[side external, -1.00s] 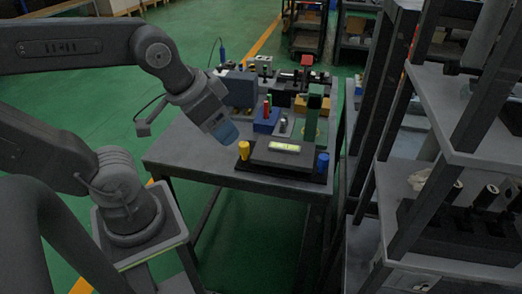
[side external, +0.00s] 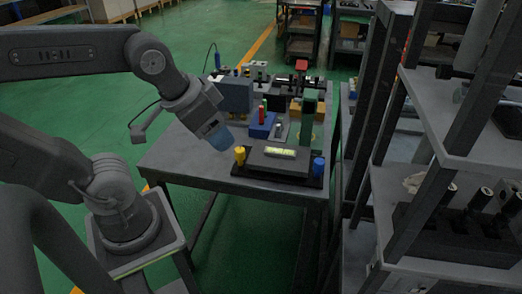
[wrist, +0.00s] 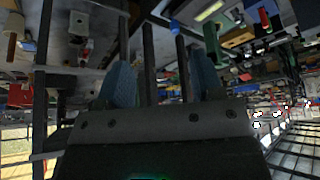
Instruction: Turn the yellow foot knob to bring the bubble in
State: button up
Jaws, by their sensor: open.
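The yellow foot knob (side external: 240,155) stands at the near left corner of a dark levelling plate (side external: 256,165) on the grey table. A blue foot knob (side external: 318,167) is at the plate's right end. The bubble vial (side external: 280,151), pale yellow-green, lies on top between them; the bubble is too small to make out. My gripper (side external: 220,139) is above and left of the yellow knob, apart from it, with blue fingers pointing down. In the wrist view the fingers (wrist: 163,85) are apart with nothing clear between them. That view shows the vial (wrist: 209,11) and a blue knob (wrist: 174,26).
Behind the plate stand a blue block (side external: 262,125) with red and green pegs, a green upright block (side external: 309,107) and a larger blue-grey box (side external: 232,95). A dark shelf rack (side external: 440,150) rises close on the right. The table's front left is clear.

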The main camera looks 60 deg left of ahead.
jog(key=w+a+m+g+y, duration=0.1)
jog(key=w+a+m+g, duration=0.15)
jog(key=w, duration=0.25)
jog(key=m+g+y, duration=0.2)
jog(key=m+g, duration=0.4)
jog(key=m, duration=0.1)
send_over(240, 149)
jog(key=w+d, duration=0.3)
notch_tip(240, 149, down, 13)
jog(key=shift+n, duration=0.25)
jog(key=x, duration=1.3)
jog(key=shift+d, duration=0.1)
jog(key=shift+c, duration=0.2)
jog(key=c, duration=0.9)
